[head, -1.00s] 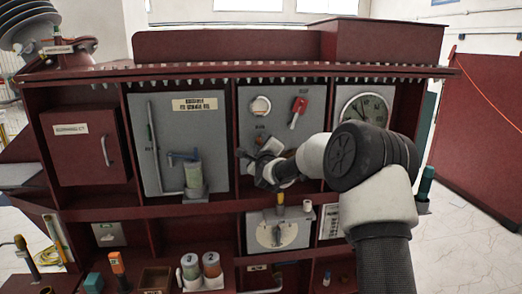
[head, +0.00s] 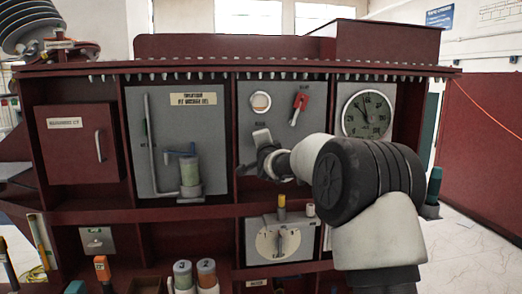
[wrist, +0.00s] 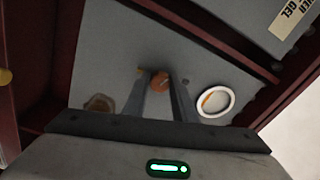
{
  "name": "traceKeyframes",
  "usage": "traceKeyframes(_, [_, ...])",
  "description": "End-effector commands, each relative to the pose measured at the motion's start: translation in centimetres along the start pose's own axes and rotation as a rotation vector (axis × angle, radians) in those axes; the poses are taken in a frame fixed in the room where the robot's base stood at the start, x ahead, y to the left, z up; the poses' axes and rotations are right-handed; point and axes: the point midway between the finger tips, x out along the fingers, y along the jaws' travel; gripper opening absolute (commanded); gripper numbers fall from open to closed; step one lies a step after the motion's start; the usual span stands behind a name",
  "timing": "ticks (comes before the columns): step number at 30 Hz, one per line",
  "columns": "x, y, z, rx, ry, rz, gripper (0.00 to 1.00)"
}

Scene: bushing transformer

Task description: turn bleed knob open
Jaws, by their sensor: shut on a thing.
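A small orange-brown knob (wrist: 161,82) shows between my fingertips in the wrist view, in front of a grey panel. I take it for the bleed knob. My gripper (wrist: 159,80) is shut on it. In the head view my gripper (head: 250,164) is at the lower left of the grey panel (head: 281,128), below a white-rimmed round window (head: 260,102). The knob is hidden behind my gripper there. The white-rimmed window also shows in the wrist view (wrist: 214,101), right of my fingers.
A red lever (head: 299,108) is on the same panel, and a dial gauge (head: 367,115) is to its right. A cylinder with greenish contents (head: 190,175) stands in the left bay. A red shelf edge (head: 180,213) runs below my gripper, above a grey switch box (head: 278,240).

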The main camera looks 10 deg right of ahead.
Motion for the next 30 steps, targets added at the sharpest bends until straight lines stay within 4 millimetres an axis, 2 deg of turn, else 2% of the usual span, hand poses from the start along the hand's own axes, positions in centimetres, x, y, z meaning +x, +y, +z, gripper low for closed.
traceKeyframes(6, [-0.01,0.29,0.1,-0.191,-0.006,-0.008,0.02])
traceKeyframes(15, [-0.01,0.16,0.01,-0.383,-0.012,-0.014,0.02])
traceKeyframes(30, [0.01,-0.01,-0.12,-0.482,-0.015,-0.017,0.02])
